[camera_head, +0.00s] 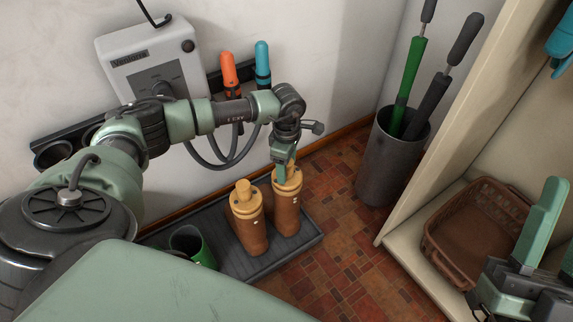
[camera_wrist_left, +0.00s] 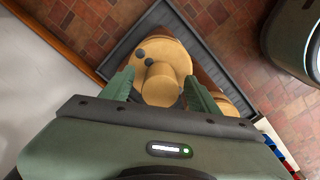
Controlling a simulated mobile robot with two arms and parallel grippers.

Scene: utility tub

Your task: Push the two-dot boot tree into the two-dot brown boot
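The two-dot boot tree (camera_wrist_left: 163,53) is tan, with two dark dots and a round knob. It sits in the top of a brown boot (camera_head: 286,214), the right one of a pair standing upright on the tray. Its top shows above the boot rim; how deep it sits is hidden. My left gripper (camera_head: 285,176) points down over this tree. In the left wrist view its fingers (camera_wrist_left: 160,90) stand apart on either side of the knob, with small gaps. The boot's own dots are too small to read. My right gripper (camera_head: 553,243) is open and empty at the lower right.
A second brown boot (camera_head: 249,234) with a tan tree stands close on the left. A green boot (camera_head: 193,246) is further left on the dark tray (camera_head: 277,262). A grey bin (camera_head: 391,164) and a shelf with a brown basket (camera_head: 478,229) are right. Tiled floor between is clear.

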